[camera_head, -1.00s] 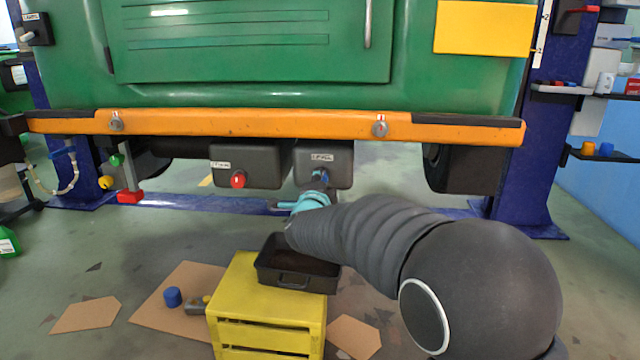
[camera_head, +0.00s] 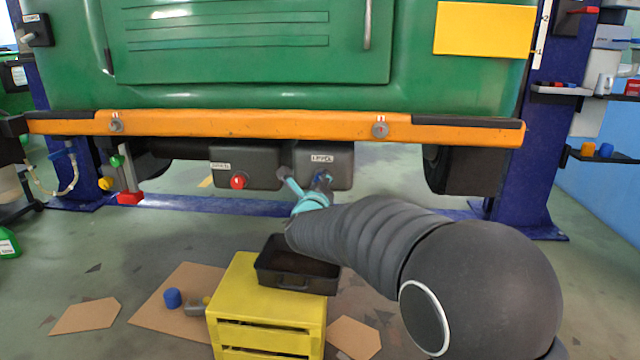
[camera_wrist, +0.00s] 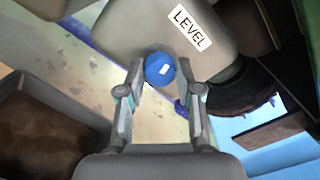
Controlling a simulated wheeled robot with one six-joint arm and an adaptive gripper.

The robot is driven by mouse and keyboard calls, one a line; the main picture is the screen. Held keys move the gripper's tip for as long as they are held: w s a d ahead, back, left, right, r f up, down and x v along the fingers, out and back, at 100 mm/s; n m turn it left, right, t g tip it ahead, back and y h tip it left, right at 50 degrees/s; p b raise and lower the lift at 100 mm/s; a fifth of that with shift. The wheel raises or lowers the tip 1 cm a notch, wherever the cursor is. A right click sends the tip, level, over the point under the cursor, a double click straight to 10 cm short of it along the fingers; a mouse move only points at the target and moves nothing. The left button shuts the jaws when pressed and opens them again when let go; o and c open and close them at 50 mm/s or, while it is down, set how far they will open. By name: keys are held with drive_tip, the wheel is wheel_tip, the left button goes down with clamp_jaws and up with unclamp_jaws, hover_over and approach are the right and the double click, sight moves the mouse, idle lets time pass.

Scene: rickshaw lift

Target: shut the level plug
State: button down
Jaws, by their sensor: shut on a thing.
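The level plug is a round blue cap with a small white mark, on the front of a dark box labelled LEVEL (camera_wrist: 205,35). In the wrist view the plug (camera_wrist: 160,70) sits between my fingertips. My gripper (camera_wrist: 160,82) is shut on it, one finger on each side. In the head view the dark box (camera_head: 338,165) hangs under the orange bumper, and a little blue of the plug (camera_head: 321,176) shows behind my gripper (camera_head: 318,183). The plug's seat is hidden, so I cannot tell how tight it is.
A similar dark box (camera_head: 262,168) with a red plug (camera_head: 238,182) hangs to the left. Below stands a yellow crate (camera_head: 265,310) with a black tray (camera_head: 292,283) on it. The orange bumper (camera_head: 250,124) runs just above. Blue lift posts (camera_head: 505,170) stand at the sides.

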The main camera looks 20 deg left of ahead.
drive_tip(key=shift+m, duration=1.2)
drive_tip(key=c, duration=0.8)
unclamp_jaws()
drive_tip(key=shift+o, duration=0.2)
drive_tip(key=v, duration=1.2)
drive_tip(key=shift+d, duration=0.1)
